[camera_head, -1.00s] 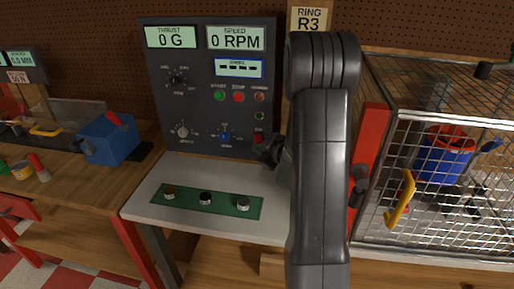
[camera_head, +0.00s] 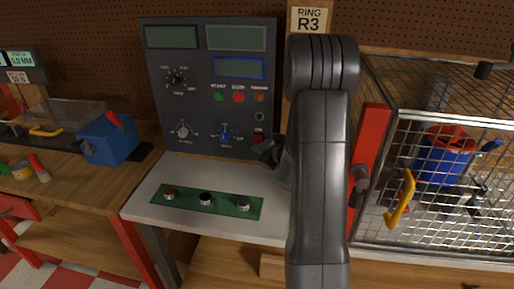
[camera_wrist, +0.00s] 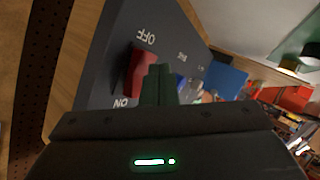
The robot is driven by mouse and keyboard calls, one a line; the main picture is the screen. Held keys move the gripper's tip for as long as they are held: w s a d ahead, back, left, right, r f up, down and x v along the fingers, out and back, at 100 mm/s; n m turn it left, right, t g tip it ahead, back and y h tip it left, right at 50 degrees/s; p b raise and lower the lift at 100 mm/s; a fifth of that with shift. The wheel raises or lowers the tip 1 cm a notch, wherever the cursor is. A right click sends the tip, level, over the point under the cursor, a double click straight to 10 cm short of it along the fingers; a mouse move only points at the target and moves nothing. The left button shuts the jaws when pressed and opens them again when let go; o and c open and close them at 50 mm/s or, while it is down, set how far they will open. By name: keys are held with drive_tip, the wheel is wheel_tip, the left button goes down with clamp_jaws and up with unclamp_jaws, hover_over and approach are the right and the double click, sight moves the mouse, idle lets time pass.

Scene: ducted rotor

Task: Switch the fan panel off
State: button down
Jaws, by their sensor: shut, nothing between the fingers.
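The fan panel (camera_head: 205,120) is a dark upright box behind a light bench top. Its thrust display (camera_head: 171,37), speed display (camera_head: 236,38) and blue-framed screen (camera_head: 239,69) are blank. The red power switch (camera_head: 258,138) is at the panel's lower right. In the wrist view the red rocker (camera_wrist: 141,72) sits between the words OFF and ON. My gripper (camera_wrist: 157,73) is shut and empty, its tips close beside the rocker; I cannot tell whether they touch. In the head view my gripper (camera_head: 272,151) is just right of the switch, partly hidden by my arm.
A green strip (camera_head: 225,206) with three knobs lies on the bench top. A wire-mesh cage (camera_head: 440,185) with a yellow handle (camera_head: 401,200) and a red post (camera_head: 368,150) stand to the right. A blue box (camera_head: 108,140) is at left.

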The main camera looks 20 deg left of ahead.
drive_tip(key=shift+s, duration=0.1)
idle(0.3)
drive_tip(key=shift+s+d+r, duration=0.2)
drive_tip(key=shift+s+r, duration=0.2)
drive_tip(key=shift+s, duration=0.25)
drive_tip(key=s, duration=0.1)
drive_tip(key=s+r, duration=0.1)
drive_tip(key=s, duration=0.1)
drive_tip(key=s+d+r, duration=0.1)
drive_tip(key=shift+s, duration=0.25)
drive_tip(key=shift+w, duration=0.15)
